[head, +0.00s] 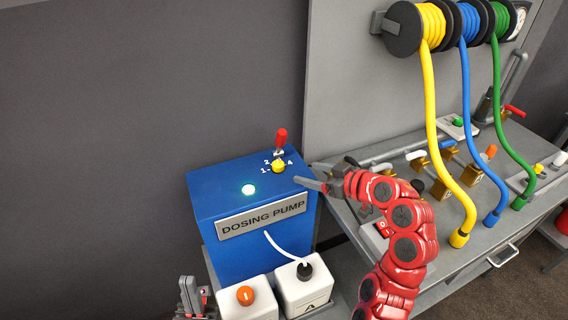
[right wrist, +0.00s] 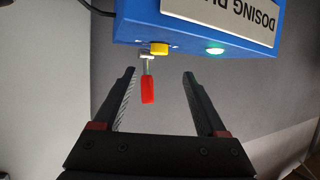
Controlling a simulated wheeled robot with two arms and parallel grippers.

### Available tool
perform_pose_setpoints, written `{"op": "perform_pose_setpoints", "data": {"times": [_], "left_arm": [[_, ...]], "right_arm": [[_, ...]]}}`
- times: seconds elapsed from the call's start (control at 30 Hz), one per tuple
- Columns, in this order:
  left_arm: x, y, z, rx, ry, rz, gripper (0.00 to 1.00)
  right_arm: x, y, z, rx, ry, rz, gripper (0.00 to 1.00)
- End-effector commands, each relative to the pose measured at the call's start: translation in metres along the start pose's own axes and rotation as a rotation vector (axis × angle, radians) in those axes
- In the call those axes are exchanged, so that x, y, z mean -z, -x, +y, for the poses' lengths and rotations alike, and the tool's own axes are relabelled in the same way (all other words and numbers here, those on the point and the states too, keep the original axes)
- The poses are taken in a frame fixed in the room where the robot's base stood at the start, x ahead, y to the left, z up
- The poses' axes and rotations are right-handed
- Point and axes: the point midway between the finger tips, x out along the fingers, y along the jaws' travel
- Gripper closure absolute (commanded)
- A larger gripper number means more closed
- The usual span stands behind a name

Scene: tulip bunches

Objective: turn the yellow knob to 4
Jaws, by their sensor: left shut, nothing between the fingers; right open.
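The yellow knob (head: 278,167) sits on top of the blue dosing pump box (head: 235,185), with white numbers around it. I read 1, 2 and 4; its pointer is too small to read. My right gripper (head: 308,174) is open, just right of the knob and not touching it. In the right wrist view the knob (right wrist: 159,48) shows upside down beyond the open fingers (right wrist: 160,73). My left gripper (head: 190,292) is shut and empty, low at the left, in front of the pump.
A red-handled lever (head: 281,138) stands right behind the knob; in the right wrist view it lies between the fingers. A lit green lamp (head: 248,189) is on the box. Two white bottles (head: 302,286) stand in front. A bench with valves and hoses (head: 428,120) is at right.

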Motion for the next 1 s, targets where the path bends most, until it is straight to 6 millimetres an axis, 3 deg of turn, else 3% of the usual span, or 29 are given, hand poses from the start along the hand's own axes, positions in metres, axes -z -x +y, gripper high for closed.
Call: {"op": "perform_pose_setpoints", "data": {"times": [0.2,0.4,0.6,0.93,1.0], "left_arm": [[0.003,-0.019,-0.001,0.000,0.000,0.000,1.00],[0.005,-0.028,-0.001,0.000,0.000,0.000,1.00],[0.005,-0.031,-0.002,0.000,0.000,0.000,1.00],[0.005,-0.032,-0.002,0.000,0.000,0.000,1.00],[0.005,-0.031,-0.002,0.000,0.000,0.000,1.00]], "right_arm": [[0.002,-0.053,-0.002,0.006,-0.002,-0.006,0.26],[0.003,-0.087,0.000,0.001,-0.001,-0.001,0.26],[0.002,-0.105,0.000,0.000,0.000,0.000,0.26],[0.001,-0.108,0.001,-0.002,0.000,0.001,0.26],[0.001,-0.108,0.001,-0.002,0.000,0.001,0.35]]}}
